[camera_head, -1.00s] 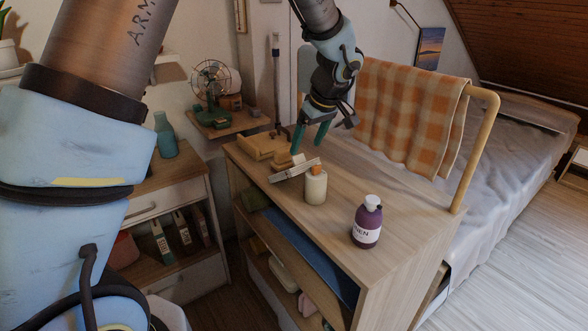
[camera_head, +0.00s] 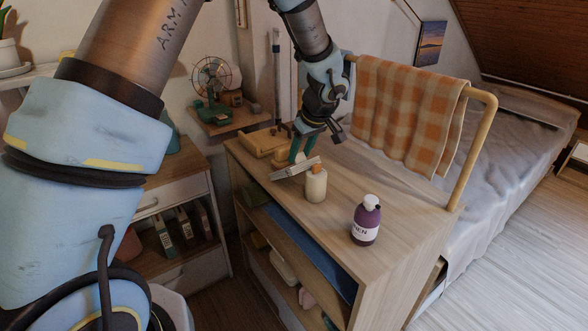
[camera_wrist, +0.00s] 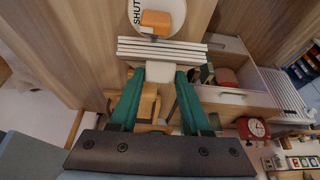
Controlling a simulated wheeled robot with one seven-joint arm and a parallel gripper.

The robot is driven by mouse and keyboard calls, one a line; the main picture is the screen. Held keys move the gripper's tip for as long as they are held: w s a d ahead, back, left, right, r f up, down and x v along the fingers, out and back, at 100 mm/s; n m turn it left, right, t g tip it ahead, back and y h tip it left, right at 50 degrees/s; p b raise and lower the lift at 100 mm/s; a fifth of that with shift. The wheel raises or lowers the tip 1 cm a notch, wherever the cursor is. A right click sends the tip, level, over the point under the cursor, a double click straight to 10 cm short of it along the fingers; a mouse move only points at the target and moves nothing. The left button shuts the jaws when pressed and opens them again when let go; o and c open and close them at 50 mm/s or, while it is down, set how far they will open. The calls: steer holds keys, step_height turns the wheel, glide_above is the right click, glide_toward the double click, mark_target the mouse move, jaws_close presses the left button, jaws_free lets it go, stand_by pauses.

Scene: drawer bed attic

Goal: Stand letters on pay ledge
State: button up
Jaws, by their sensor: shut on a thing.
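The letters appear as a white layered stack (camera_head: 290,170), tilted over the wooden cabinet top, just left of a cream bottle. They also show in the wrist view as pale stacked edges (camera_wrist: 160,50). My gripper (camera_head: 302,155) reaches down to the stack from behind. In the wrist view its green fingers (camera_wrist: 160,73) are closed on a pale part of the stack. Whether the stack touches the top or the bottle is unclear. A yellow wooden piece (camera_head: 263,143) lies behind the stack. I cannot tell which part is the pay ledge.
The cream bottle with an orange cap (camera_head: 316,186) stands close beside the letters. A purple bottle (camera_head: 366,220) stands nearer the cabinet's front right corner. A checked towel (camera_head: 408,115) hangs on a rail (camera_head: 480,130) behind.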

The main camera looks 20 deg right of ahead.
jaws_close()
stand_by(0.5)
